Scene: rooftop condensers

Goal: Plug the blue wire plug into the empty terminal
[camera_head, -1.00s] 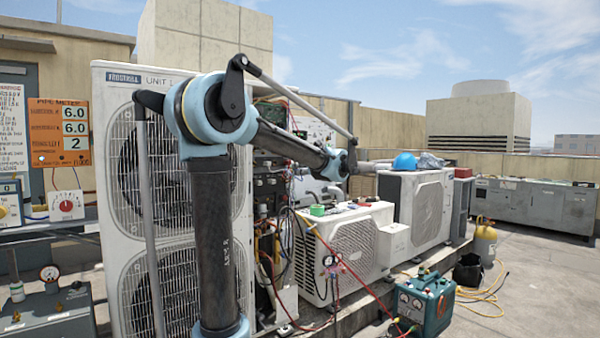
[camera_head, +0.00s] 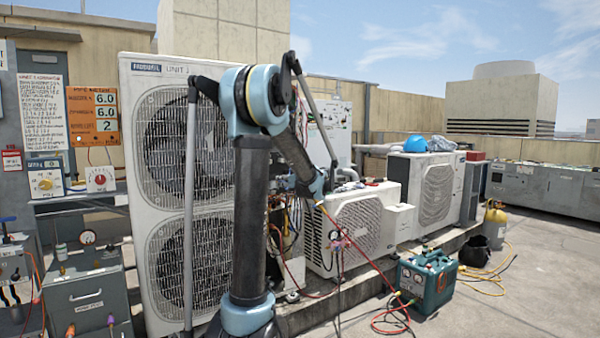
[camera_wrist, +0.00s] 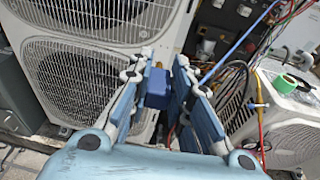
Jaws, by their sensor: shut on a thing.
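In the wrist view my gripper (camera_wrist: 170,86) has a dark blue block, which looks like the blue wire plug (camera_wrist: 158,88), between its two fingers. The fingers are shut on it, and it is held in front of the large condenser unit. A thin blue wire (camera_wrist: 240,40) runs from near the right finger up to the upper right. The opened electrical section (camera_wrist: 225,22) of the unit shows at the top right; I cannot make out which terminal is empty. In the head view my gripper is hidden behind my arm.
The tall condenser (camera_head: 190,150) stands close on the left. A lower unit (camera_head: 360,225) stands to its right. Loose wires (camera_wrist: 232,85) hang beside my right finger. A red hose runs to a teal machine (camera_head: 428,280) on the floor. Open floor lies at the right.

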